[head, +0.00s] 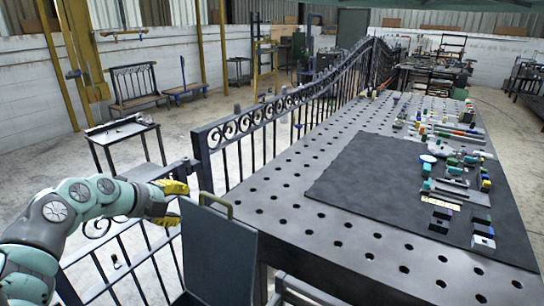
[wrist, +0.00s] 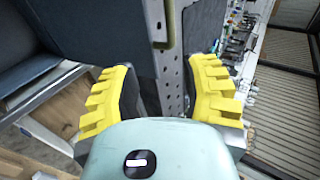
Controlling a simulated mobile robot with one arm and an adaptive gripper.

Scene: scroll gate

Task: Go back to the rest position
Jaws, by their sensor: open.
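My gripper (head: 172,188) is at the lower left of the head view, at the end of my grey and mint arm. Its yellow fingers point right, close to the upper left corner of a dark upright panel (head: 217,250). In the wrist view my gripper (wrist: 160,95) shows two yellow ridged fingers spread wide apart. No held object shows between them. The dark panel edge and the perforated table side (wrist: 173,75) lie beyond the fingers. Whether a finger touches the panel, I cannot tell.
A perforated metal table (head: 270,180) with a dark mat (head: 375,185) and several small parts fills the right. A black scroll gate (head: 255,122) runs along its left side. A small side table (head: 122,130) stands behind my arm. Open floor lies at left.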

